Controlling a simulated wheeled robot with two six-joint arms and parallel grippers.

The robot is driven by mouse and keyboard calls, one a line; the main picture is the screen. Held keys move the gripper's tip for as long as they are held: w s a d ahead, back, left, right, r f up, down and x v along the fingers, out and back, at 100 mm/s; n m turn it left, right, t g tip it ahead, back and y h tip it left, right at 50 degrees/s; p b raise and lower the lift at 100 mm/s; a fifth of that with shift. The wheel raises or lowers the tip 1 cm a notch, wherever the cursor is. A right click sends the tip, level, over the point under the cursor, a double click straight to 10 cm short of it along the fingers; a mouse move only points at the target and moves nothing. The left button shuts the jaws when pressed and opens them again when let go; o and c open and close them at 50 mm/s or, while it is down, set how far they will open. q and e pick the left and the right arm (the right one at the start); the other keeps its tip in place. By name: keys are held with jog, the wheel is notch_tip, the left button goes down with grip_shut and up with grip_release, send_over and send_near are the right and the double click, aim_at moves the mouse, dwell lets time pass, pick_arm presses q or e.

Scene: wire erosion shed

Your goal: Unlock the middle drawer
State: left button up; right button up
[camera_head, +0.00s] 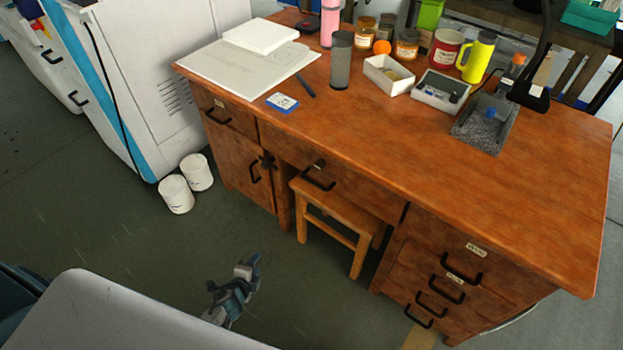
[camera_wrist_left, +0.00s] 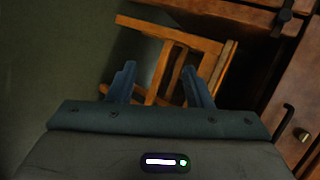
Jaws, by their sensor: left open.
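The middle drawer (camera_head: 355,187) is the wide wooden front under the desktop, above the stool. It looks closed. It has a black bar handle (camera_head: 318,183) and a small brass-coloured lock or key piece (camera_head: 320,163) just above the handle; whether it is turned is too small to tell. My left gripper (camera_head: 250,264) is low in front of the desk, open and empty, apart from the drawer. Its fingers (camera_wrist_left: 160,85) point towards the stool.
A wooden stool (camera_head: 342,213) stands under the middle drawer. A left cupboard door (camera_head: 238,168) and right-hand drawers (camera_head: 435,275) flank it. Two white buckets (camera_head: 176,194) stand on the floor at left. The desktop (camera_head: 380,140) holds several containers. Floor before the desk is clear.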

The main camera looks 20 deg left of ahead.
pick_arm(q)
jog(key=w+d+r+m+t+h+b, duration=0.1)
jog(key=w+r+m+t, duration=0.1)
jog(key=w+r+m, duration=0.3)
jog(key=m+t+h+b, duration=0.4)
jog(key=m+h+b, duration=0.25)
jog(key=m, duration=1.35)
send_near(317, 167)
jog(key=shift+y, duration=0.45)
jog(key=x, duration=0.8)
jog(key=shift+d+r+b, duration=0.25)
jog(key=shift+d+b, duration=0.05)
jog(key=shift+b, duration=0.05)
pick_arm(e)
jog(key=w+a+r+t, duration=0.1)
jog(key=w+a+r, duration=0.1)
jog(key=r, duration=0.9)
jog(key=w+a+r+t+y, duration=0.1)
jog(key=w+a+r+t, duration=0.1)
jog(key=r, duration=1)
jog(key=shift+a+n, duration=0.3)
pick_arm(q)
jog(key=c, duration=1)
pick_arm(e)
jog(key=shift+r, duration=0.1)
